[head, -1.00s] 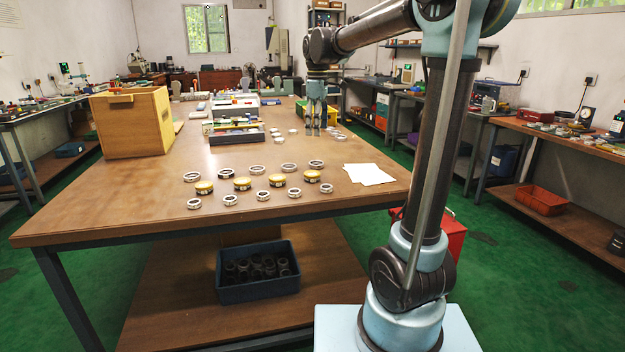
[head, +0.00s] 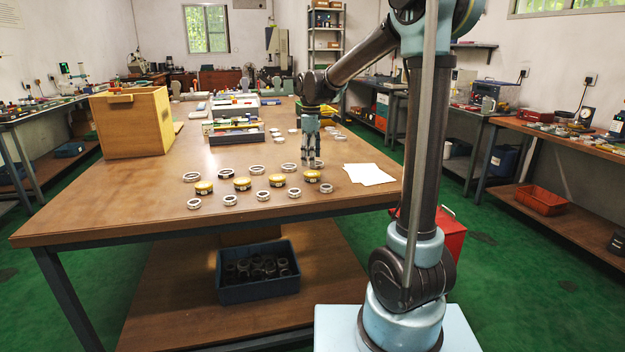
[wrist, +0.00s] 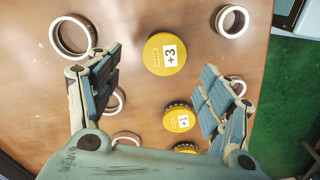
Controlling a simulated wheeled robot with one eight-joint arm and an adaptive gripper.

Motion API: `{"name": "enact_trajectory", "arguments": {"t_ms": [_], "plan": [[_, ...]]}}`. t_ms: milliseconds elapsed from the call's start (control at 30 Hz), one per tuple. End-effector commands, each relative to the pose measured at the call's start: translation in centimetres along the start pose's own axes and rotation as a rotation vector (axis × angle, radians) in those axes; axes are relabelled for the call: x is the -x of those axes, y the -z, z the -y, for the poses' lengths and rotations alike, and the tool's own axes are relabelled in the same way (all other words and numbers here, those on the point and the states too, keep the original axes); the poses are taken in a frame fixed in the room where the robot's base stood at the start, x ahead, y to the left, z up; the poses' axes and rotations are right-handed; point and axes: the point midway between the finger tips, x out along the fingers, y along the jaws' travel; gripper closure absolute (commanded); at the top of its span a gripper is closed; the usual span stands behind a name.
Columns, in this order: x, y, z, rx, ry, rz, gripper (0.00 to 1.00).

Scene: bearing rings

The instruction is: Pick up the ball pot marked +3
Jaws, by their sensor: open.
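The ball pot marked +3 (wrist: 158,66) is a round yellow-lidded pot with a white label in the upper middle of the wrist view. It appears to be the rightmost yellow pot (head: 312,176) in the head view, where its label is too small to read. My gripper (wrist: 162,74) is open and empty, its fingers left and right in the wrist view with the pot showing between and beyond their tips. In the head view my gripper (head: 311,160) points down above the right end of the pot row, just behind that pot.
Another yellow pot with a +1-like label (wrist: 179,118) and a further one (wrist: 185,147) lie below it in the wrist view. Bearing rings (wrist: 72,37) (wrist: 232,21) lie on both sides. White paper (head: 368,174) lies to the right; a wooden box (head: 133,125) stands at left.

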Motion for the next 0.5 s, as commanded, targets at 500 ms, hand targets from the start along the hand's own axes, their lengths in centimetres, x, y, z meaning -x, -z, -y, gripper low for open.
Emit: {"name": "enact_trajectory", "arguments": {"t_ms": [500], "plan": [[-4.7,-0.4,0.4,0.0,0.0,0.0,0.28]]}}
